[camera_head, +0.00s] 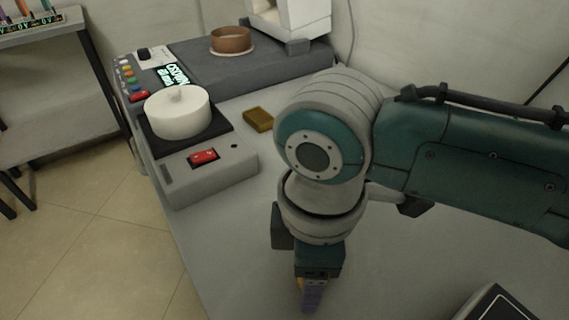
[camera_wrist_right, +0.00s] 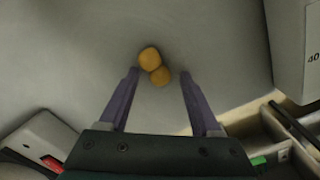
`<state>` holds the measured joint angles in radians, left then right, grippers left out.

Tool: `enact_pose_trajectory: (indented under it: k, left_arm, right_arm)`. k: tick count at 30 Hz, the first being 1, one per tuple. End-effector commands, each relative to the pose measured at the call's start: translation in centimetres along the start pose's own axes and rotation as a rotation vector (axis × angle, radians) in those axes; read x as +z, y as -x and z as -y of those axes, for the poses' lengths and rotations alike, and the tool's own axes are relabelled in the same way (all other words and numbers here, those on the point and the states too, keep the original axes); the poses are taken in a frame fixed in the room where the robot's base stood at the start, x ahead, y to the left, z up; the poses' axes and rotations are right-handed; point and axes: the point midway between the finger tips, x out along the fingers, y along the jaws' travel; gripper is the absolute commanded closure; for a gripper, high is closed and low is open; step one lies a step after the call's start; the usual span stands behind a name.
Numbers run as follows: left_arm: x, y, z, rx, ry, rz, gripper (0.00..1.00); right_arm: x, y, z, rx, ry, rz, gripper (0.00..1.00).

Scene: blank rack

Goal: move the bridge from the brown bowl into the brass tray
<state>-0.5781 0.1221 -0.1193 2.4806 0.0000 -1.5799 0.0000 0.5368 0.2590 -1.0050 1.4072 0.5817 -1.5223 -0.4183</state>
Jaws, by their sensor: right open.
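The brown bowl (camera_head: 232,40) stands upright on the grey device at the back; its inside is barely visible and I cannot make out a bridge in it. The small brass tray (camera_head: 258,119) lies on the table, left of my right arm. My right gripper (camera_head: 313,296) points down over the front of the table, well apart from bowl and tray. In the wrist view its two purple fingers (camera_wrist_right: 158,100) are spread with nothing between them. Two round orange pieces (camera_wrist_right: 149,59) lie touching on the grey surface beyond the fingertips; I cannot tell what they are. My left gripper is not in view.
A stirrer with a white round top (camera_head: 178,112) and red switch (camera_head: 203,157) stands left of the tray. A compartmented box (camera_wrist_right: 275,135) shows at the wrist view's right.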

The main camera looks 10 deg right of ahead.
Motion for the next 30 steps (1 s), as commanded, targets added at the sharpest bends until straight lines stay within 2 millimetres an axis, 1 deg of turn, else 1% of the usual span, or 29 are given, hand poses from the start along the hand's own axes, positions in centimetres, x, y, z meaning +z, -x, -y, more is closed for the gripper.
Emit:
enact_pose_trajectory:
  k: [1, 2, 18, 30]
  left_arm:
    - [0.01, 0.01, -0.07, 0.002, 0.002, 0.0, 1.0]
    - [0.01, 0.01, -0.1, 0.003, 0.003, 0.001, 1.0]
    - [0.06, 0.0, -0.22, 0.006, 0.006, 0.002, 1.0]
    - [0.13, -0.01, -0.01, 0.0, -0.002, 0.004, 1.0]
  right_arm:
    - [0.0, 0.02, 0.01, 0.0, 0.0, 0.0, 0.36]
    - [0.0, 0.02, 0.01, 0.0, 0.0, 0.0, 0.4]
    - [0.01, 0.04, 0.0, 0.0, -0.001, 0.0, 1.0]
    - [0.01, 0.06, 0.0, 0.0, -0.001, 0.0, 1.0]
